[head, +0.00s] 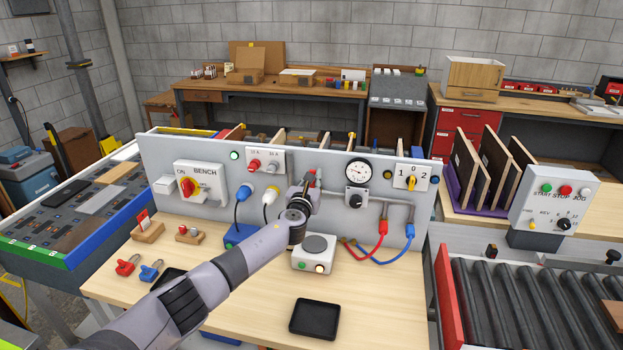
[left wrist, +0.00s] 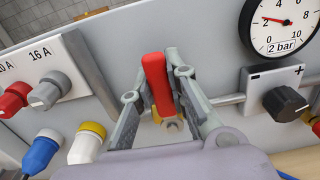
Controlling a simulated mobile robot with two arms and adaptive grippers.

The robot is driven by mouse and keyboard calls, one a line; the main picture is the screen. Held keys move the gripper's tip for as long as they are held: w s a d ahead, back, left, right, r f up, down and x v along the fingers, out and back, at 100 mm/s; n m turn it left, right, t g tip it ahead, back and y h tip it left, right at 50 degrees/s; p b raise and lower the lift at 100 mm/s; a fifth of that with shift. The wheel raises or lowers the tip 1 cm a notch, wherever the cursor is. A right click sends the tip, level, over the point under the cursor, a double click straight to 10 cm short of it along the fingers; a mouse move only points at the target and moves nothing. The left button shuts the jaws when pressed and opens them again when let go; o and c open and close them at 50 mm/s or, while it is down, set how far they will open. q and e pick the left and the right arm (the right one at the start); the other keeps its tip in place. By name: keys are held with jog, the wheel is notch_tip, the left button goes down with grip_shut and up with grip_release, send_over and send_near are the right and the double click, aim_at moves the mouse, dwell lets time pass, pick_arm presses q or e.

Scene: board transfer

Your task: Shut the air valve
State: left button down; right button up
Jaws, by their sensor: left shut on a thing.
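The air valve's red lever (left wrist: 157,82) stands between the fingers of my left gripper (left wrist: 160,98) in the left wrist view. The gripper is shut on it. The lever points up in that picture, roughly across the grey pipe (left wrist: 229,99) that runs off to the right. In the head view the left gripper (head: 305,190) is at the grey panel, and only a bit of the red lever (head: 312,177) shows past it. The pressure gauge (head: 358,171) is right of the valve; its needle is at the low end in the wrist view (left wrist: 287,25). My right gripper is out of view.
A regulator knob (head: 355,200) sits under the gauge. Red and grey sockets with blue and white plugs (head: 270,196) are left of the gripper. A white button box (head: 314,254) and a black tray (head: 315,319) stand on the bench, whose front right is clear.

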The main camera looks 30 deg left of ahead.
pick_arm(q)
jog(key=shift+f, duration=0.1)
jog(key=c, duration=1.5)
grip_release()
jog(key=v, duration=1.2)
